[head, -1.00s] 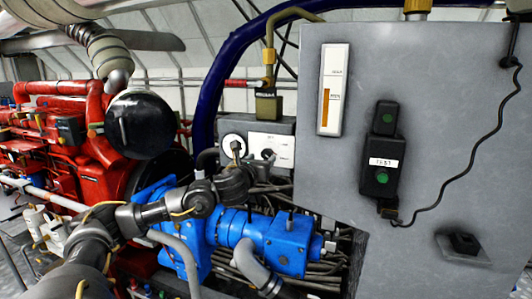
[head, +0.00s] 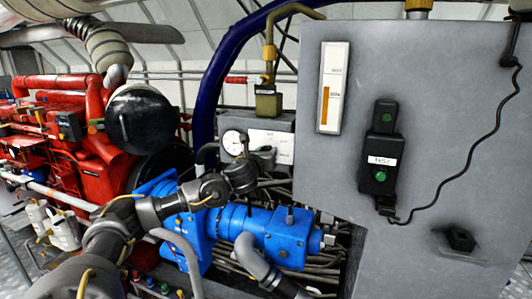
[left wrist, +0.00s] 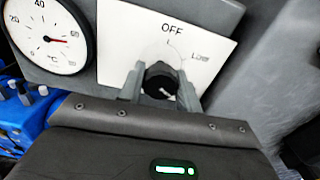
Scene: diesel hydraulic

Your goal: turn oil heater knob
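The oil heater knob (left wrist: 160,84) is small, round and black. It sits on a white dial plate (left wrist: 112,45) marked "OFF" and "Low" in the left wrist view. My left gripper (left wrist: 161,72) has one finger on each side of the knob and looks closed onto it. A pale mark shows on the knob's face. In the head view the left gripper (head: 265,156) is at the grey heater box (head: 283,125) and hides the knob there. My right gripper is not in view.
A round temperature gauge (left wrist: 48,35) is left of the dial plate. Below the box are a blue pump (head: 270,235) and several pipes. A large grey cabinet (head: 440,120) with a black test switch (head: 378,176) stands close on the right. A red engine (head: 60,130) is at left.

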